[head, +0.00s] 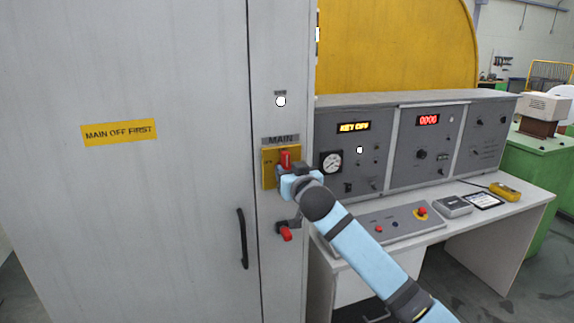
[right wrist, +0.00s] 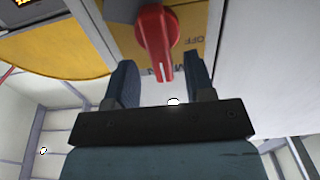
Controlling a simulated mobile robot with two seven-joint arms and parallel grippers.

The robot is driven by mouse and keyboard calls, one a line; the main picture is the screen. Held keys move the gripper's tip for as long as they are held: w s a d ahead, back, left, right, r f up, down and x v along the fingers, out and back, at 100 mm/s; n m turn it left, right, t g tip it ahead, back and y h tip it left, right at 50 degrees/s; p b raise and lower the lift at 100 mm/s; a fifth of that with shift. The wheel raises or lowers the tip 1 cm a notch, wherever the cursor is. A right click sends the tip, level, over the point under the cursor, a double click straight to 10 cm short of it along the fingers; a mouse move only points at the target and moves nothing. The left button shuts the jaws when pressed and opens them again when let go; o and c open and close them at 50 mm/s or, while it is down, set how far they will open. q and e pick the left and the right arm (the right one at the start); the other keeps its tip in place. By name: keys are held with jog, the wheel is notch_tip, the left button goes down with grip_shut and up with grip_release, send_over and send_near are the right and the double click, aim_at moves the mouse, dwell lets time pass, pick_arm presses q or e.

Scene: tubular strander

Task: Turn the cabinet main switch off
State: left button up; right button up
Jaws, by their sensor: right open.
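The cabinet main switch is a red rotary handle (head: 286,158) on a yellow plate (head: 267,172) below the MAIN label, on the grey cabinet. In the right wrist view the red handle (right wrist: 157,40) has a white line near its tip, and OFF is printed on the yellow plate (right wrist: 200,28). My right gripper (head: 287,168) is at the switch, partly hiding the plate. In the right wrist view its fingers (right wrist: 161,68) are apart, one to each side of the handle's tip. Gaps show on both sides; I cannot tell how deep the handle sits between them. My left gripper is out of view.
A second red handle (head: 286,234) sits lower on the cabinet, close under my right arm. A black door handle (head: 242,238) is to its left. The control desk (head: 385,222) with its panel (head: 400,120) reading KEY OFF stands to the right, beneath and behind my arm.

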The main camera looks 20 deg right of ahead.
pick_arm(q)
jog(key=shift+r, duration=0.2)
pick_arm(e)
jog(key=shift+w, duration=1.4)
jog(key=shift+c, duration=0.5)
grip_shut()
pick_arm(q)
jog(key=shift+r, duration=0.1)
